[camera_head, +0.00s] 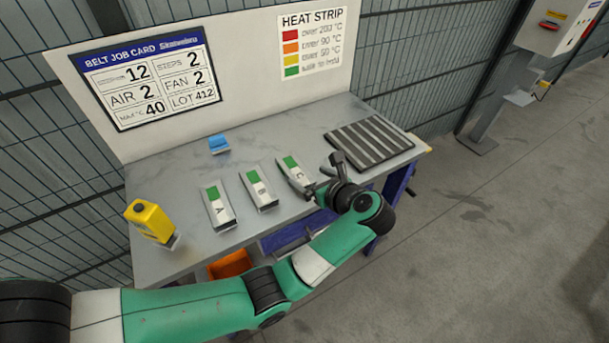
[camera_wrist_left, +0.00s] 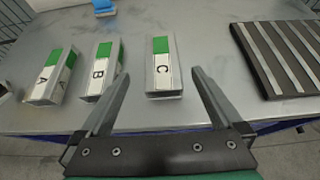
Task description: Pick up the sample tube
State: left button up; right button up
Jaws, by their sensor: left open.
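I cannot make out a sample tube in either view. Three silver blocks with green patches stand in a row on the grey table (camera_head: 165,190): block A (camera_head: 218,206), block B (camera_head: 259,189) and block C (camera_head: 293,172). My left gripper (camera_head: 323,175) is open above the table's front edge, close to block C. In the left wrist view the open fingers (camera_wrist_left: 160,75) point toward block C (camera_wrist_left: 163,68), which shows beyond and between them; nothing is held. Block B (camera_wrist_left: 100,70) and block A (camera_wrist_left: 48,80) are to its left. My right gripper does not show.
A dark ribbed rack (camera_head: 369,144) lies at the table's right. A blue object (camera_head: 218,143) sits behind the blocks, and a yellow device (camera_head: 150,221) stands at left. A white panel with a job card (camera_head: 151,78) and heat strip card (camera_head: 309,42) backs the table.

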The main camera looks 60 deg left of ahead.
aim_at(295, 169)
pick_arm(q)
jog(key=b+x, duration=0.1)
jog(key=x, duration=0.4)
jog(key=shift+d+f+b, duration=0.1)
jog(key=shift+f+b, duration=0.05)
jog(key=shift+b, duration=0.2)
jog(key=shift+a, duration=0.35)
jog(key=shift+f, duration=0.15)
jog(key=b+x, duration=0.3)
jog(key=x, duration=0.2)
jog(key=shift+f, duration=0.1)
jog(key=shift+w, duration=0.1)
jog(key=shift+c, duration=0.4)
jog(key=c, duration=1.4)
jog(key=shift+r, duration=0.2)
